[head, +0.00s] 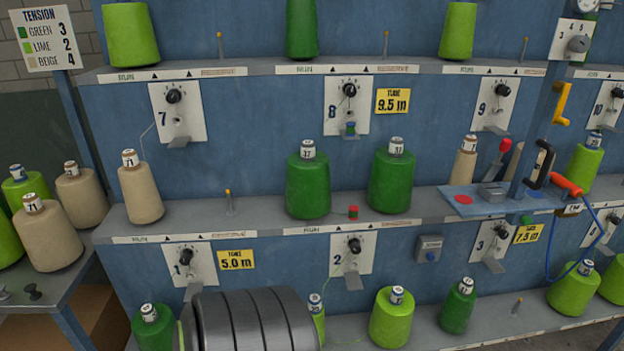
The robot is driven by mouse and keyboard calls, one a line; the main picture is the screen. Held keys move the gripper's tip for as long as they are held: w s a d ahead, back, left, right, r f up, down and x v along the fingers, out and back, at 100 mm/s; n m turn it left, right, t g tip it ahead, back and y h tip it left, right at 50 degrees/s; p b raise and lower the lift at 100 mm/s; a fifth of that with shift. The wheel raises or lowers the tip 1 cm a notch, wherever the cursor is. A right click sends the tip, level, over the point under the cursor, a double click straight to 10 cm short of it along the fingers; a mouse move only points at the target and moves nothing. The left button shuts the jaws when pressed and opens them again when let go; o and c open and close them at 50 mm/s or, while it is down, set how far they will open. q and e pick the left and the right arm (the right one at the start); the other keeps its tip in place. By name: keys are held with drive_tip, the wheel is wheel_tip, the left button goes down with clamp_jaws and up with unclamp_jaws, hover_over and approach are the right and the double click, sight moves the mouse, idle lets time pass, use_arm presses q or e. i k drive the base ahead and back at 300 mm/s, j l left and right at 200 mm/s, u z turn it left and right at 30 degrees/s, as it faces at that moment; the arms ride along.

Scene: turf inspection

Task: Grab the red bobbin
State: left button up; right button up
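Neither of my grippers shows in the head view, and nothing is holding the bobbin.
A dark ribbed cylinder (250,322) blocks part of the lower front. A beige cone (141,190) and an empty peg (229,202) stand left on the middle shelf. A blue tool tray (482,203) juts out at right.

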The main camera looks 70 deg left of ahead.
sight(354, 209)
drive_tip(key=u, duration=2)
